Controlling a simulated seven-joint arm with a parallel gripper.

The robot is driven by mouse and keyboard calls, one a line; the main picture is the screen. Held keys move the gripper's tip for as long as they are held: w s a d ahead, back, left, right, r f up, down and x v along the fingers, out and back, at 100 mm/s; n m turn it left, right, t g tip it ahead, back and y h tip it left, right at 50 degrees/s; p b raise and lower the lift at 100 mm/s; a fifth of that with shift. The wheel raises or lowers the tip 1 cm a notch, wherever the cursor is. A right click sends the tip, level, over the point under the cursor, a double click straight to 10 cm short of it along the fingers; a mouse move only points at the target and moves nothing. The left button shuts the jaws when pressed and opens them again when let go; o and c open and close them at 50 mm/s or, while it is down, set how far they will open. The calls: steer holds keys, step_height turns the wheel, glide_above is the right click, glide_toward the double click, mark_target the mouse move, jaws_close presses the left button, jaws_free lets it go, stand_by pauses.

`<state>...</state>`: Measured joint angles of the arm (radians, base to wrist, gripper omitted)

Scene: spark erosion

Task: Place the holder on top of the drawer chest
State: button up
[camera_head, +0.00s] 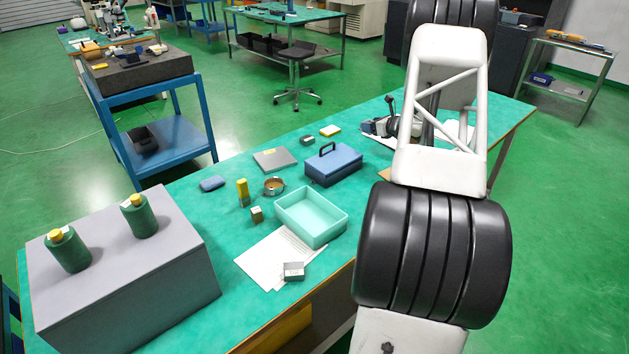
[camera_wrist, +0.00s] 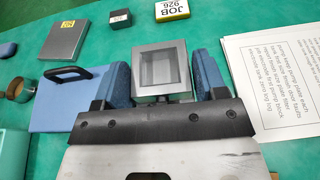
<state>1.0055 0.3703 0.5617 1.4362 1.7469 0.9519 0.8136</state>
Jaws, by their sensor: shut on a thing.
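The holder (camera_wrist: 160,89) is a grey square block with a recessed square pocket, seen in the wrist view. My gripper (camera_wrist: 162,70) is shut on it, with a blue pad on each side. The drawer chest (camera_head: 135,290) appears to be the large grey box at the left front of the green bench. Its drawers do not show from here. Two green bottles with yellow caps (camera_head: 67,250) (camera_head: 139,216) stand on its top, towards the left and back. The front right of the top is bare.
A blue toolbox (camera_head: 333,166) with a black handle is left of my gripper in the wrist view (camera_wrist: 65,110). A printed sheet (camera_wrist: 275,80) lies to the right. A turquoise bin (camera_head: 311,217), yellow-topped bottle (camera_head: 243,192) and round tin (camera_head: 274,186) stand between toolbox and chest.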

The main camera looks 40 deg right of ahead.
steer(key=shift+f, duration=0.85)
glide_above(368, 157)
steer(key=shift+d+f, duration=0.15)
steer(key=shift+f, duration=3)
steer(key=shift+f, duration=0.1)
steer(key=shift+f, duration=1.75)
steer(key=shift+f, duration=0.15)
steer(key=o, duration=1.1)
